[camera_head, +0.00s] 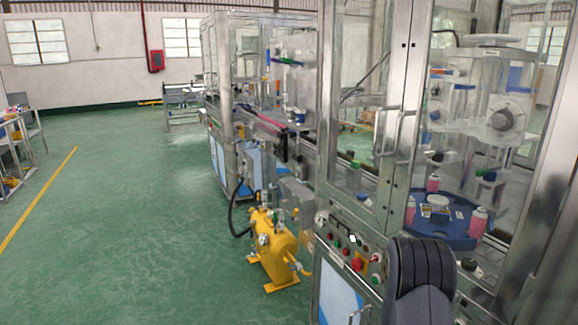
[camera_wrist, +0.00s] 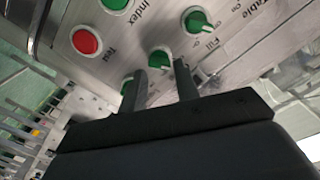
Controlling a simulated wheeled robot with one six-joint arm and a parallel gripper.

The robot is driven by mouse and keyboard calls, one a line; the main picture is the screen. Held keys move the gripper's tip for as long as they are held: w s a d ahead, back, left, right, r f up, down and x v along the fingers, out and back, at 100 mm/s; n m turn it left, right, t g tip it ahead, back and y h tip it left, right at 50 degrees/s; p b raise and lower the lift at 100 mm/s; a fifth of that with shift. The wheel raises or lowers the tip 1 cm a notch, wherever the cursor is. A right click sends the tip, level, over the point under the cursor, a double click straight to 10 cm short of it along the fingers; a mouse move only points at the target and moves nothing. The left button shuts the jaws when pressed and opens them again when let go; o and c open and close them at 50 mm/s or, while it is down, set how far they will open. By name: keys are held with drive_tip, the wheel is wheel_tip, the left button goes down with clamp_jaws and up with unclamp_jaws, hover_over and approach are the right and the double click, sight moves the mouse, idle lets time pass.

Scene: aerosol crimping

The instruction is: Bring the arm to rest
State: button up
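In the wrist view my gripper (camera_wrist: 161,78) has its two dark fingers apart, with nothing visible held between them. The fingertips point at a metal control panel (camera_wrist: 150,28), and a green knob (camera_wrist: 159,57) shows between and just beyond them. I cannot tell how far the tips are from the panel. In the head view my dark arm rises at the lower right in front of the machine, and my gripper is hidden.
The control panel (camera_head: 343,240) juts from a glass-walled machine (camera_head: 395,95) with a blue turntable (camera_head: 455,232) and pink cans inside. A yellow tank (camera_head: 274,245) stands on the floor beside it. Green floor (camera_head: 130,220) is clear to the left.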

drive_tip(key=b+v, duration=0.1)
drive_tip(key=v, duration=0.5)
drive_tip(key=shift+a, duration=0.2)
drive_tip(key=shift+s, duration=0.1)
drive_tip(key=shift+f, duration=0.15)
